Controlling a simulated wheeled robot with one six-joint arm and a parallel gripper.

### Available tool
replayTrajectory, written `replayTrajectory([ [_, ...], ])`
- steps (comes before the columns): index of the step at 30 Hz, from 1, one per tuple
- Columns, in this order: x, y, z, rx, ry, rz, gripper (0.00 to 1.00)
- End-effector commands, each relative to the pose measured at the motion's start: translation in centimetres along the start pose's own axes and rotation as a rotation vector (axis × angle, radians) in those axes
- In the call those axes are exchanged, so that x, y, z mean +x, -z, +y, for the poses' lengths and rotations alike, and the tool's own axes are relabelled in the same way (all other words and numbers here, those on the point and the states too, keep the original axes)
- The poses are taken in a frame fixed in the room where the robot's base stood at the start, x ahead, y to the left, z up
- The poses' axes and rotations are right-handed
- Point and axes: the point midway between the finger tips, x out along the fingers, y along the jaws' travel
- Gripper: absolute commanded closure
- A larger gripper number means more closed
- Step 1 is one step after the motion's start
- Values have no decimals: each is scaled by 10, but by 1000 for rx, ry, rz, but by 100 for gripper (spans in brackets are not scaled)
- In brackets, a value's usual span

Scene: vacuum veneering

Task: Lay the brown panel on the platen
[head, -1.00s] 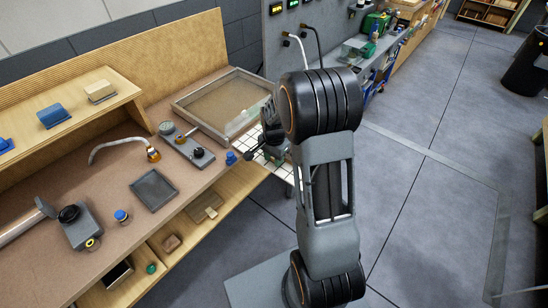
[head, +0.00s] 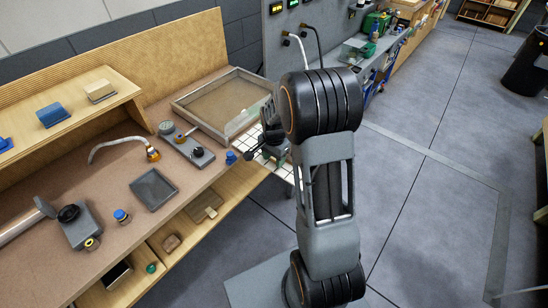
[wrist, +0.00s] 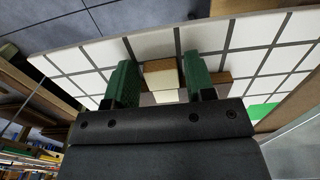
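The platen (wrist: 75,62) is a white surface with dark grid lines. It fills much of the wrist view and shows beside the bench in the head view (head: 277,172). My gripper (wrist: 159,82) has two green fingers standing apart over it. A cream block (wrist: 160,78) shows between the fingers. A brown piece (wrist: 216,79), perhaps the brown panel, shows past the right finger and is partly hidden by it. I cannot tell whether the fingers touch either piece. In the head view my arm hides part of the platen and the fingertips are hard to make out.
A framed tray (head: 187,107) with a clear sheet at its near end sits beside my gripper. The bench holds a small grey tray (head: 153,190), a gauge block (head: 188,148) and a curved hose (head: 105,146). The floor to the right is open.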

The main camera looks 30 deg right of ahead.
Motion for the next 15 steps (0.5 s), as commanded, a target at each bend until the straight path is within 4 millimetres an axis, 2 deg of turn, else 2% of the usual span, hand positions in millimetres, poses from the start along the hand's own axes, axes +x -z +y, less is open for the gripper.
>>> replayTrajectory([
  [1, 0, 0, 0, 0, 0, 0, 45],
  [5, 0, 0, 0, 0, 0, 0, 35],
  [11, 0, 0, 0, 0, -1, -1, 35],
  [15, -8, 0, 0, 0, 2, 2, 35],
])
